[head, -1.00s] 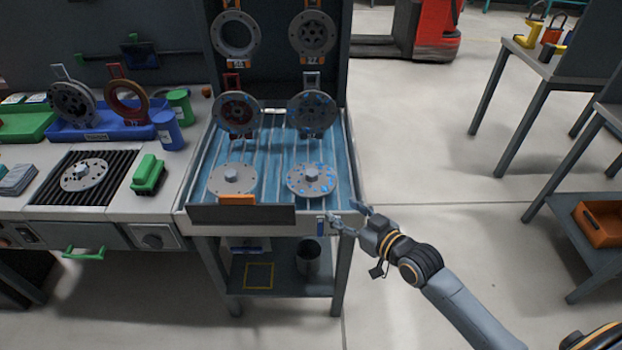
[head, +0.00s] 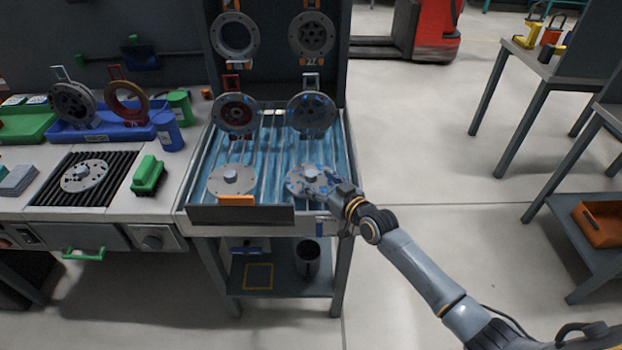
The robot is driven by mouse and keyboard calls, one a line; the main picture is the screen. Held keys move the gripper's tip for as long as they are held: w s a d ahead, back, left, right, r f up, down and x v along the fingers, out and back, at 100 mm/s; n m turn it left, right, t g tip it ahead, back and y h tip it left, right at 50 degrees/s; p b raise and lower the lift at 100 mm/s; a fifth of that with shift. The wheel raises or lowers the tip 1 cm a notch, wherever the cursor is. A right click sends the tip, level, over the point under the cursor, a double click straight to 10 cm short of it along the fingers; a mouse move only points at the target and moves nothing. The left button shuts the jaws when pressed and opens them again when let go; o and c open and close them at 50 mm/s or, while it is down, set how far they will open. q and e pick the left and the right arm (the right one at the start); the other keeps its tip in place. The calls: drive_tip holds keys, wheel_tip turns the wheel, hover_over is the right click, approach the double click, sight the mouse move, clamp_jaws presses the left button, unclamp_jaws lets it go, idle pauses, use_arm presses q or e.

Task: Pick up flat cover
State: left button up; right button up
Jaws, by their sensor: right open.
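A round grey cover (head: 298,185) with a raised centre hub and blue spots lies at the front right of the blue ribbed tray (head: 268,160). My right gripper (head: 326,182) is open over the right edge of this cover and hides part of it. I cannot tell whether the fingers touch it. A third grey cover (head: 84,176) lies on the black grate at the left. My left gripper is not in view.
Several ring-shaped parts hang behind the tray, including a blue-spotted one (head: 311,112). A dark plate (head: 240,216) borders the tray's front. A green brush (head: 149,175) and blue bin (head: 95,130) stand left.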

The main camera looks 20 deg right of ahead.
sight(313, 172)
drive_tip(key=shift+x, duration=1.1)
drive_tip(key=shift+s, duration=0.1)
clamp_jaws()
drive_tip(key=shift+r, duration=0.1)
